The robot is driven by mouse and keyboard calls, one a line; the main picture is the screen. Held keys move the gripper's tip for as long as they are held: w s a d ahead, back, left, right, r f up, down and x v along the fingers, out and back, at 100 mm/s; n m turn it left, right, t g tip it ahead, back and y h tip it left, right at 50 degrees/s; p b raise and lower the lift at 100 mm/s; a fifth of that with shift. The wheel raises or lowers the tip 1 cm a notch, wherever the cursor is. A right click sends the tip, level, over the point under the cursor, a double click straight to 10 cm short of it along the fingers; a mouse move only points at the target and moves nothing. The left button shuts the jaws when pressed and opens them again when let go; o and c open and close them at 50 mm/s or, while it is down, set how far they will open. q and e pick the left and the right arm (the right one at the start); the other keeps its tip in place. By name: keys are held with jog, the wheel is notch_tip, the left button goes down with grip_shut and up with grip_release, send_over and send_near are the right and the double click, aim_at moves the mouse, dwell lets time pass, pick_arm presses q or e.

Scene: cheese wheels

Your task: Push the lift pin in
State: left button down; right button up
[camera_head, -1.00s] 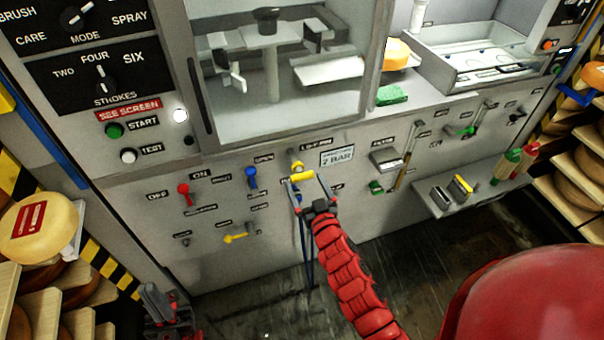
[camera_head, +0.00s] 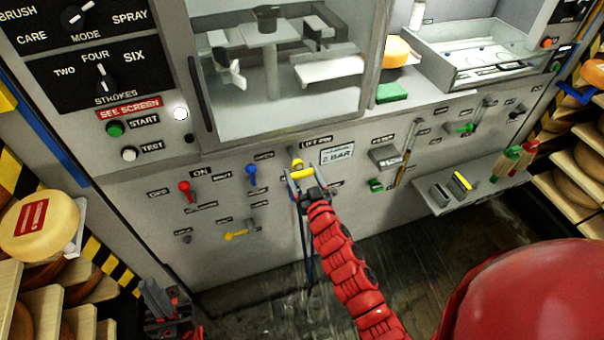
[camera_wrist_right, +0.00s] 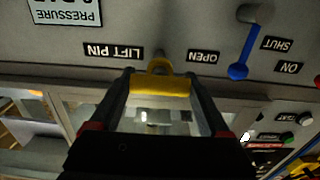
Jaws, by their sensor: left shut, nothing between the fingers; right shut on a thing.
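The lift pin's yellow handle (camera_head: 302,171) is on the grey panel, by the LIFT PIN label (camera_head: 316,143). It also shows in the right wrist view (camera_wrist_right: 160,87) as a yellow crossbar, with its mount close behind it at the panel. My right gripper (camera_head: 301,175) is shut on this handle, one finger at each end of the bar. The pin's shaft is mostly hidden, so its depth is hard to tell. My left gripper (camera_head: 160,295) is shut and empty at the lower left, away from the panel.
A blue lever (camera_head: 251,175) and a red lever (camera_head: 185,190) stand left of the pin, with a yellow lever (camera_head: 237,235) below. A shelf (camera_head: 440,205) juts out at the right. Cheese racks flank both sides.

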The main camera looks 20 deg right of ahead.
aim_at(295, 160)
grip_shut()
jog(key=w+b, duration=0.1)
jog(key=w, duration=0.5)
jog(key=shift+a, duration=0.1)
jog(key=shift+w, duration=0.15)
jog(key=shift+r, duration=0.15)
jog(key=o, duration=1)
grip_release()
jog(key=shift+o, duration=0.9)
jog(key=shift+w, duration=0.1)
